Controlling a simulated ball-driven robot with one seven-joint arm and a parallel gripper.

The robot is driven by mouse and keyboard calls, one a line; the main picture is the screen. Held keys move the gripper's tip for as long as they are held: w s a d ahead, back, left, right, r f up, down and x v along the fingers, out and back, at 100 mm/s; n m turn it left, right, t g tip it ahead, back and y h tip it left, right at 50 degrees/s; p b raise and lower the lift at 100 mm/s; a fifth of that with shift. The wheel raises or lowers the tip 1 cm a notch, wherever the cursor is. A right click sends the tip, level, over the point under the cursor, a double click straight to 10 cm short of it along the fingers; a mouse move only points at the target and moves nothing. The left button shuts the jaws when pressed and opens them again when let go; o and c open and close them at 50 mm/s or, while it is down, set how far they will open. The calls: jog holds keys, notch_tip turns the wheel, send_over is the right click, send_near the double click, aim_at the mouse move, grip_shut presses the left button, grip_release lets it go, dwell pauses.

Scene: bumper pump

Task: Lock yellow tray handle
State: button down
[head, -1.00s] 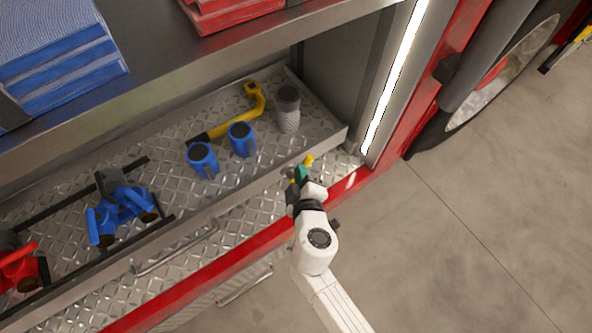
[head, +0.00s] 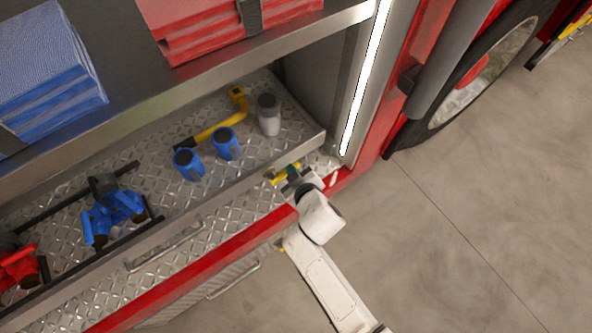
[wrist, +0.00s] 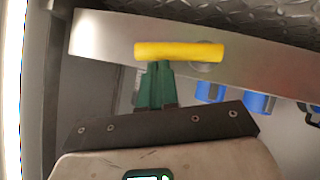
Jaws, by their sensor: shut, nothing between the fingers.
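The yellow tray handle (head: 280,179) is a short bar on the right end of the metal tray's front wall (head: 235,192). In the wrist view the yellow handle (wrist: 180,51) lies roughly level along the wall, over a round metal mount. My gripper (head: 292,171) is at the handle, its green fingers together with nothing held between them. In the wrist view the gripper's fingertips (wrist: 157,66) meet the lower edge of the bar, left of its middle. I cannot tell whether they touch it. The fingers and wrist partly hide the handle in the head view.
On the tray stand two blue cylinders (head: 226,144), a grey cylinder (head: 268,115) and a yellow bent pipe (head: 222,128). Blue fittings (head: 112,211) are at left. A lit door frame (head: 365,80) rises close right of the handle. Open floor (head: 450,230) lies to the right.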

aim_at(297, 167)
jog(key=shift+w+d+f+b, duration=0.2)
jog(key=shift+d+f+b, duration=0.15)
jog(key=shift+f, duration=0.1)
jog(key=shift+d+f, duration=0.1)
jog(key=shift+f, duration=0.1)
dwell(0.4)
jog(key=s+d+r+p, duration=0.5)
jog(key=s+r, duration=0.2)
jog(key=r, duration=0.3)
jog(key=shift+s, duration=0.25)
jog(key=shift+a, duration=0.1)
dwell(0.4)
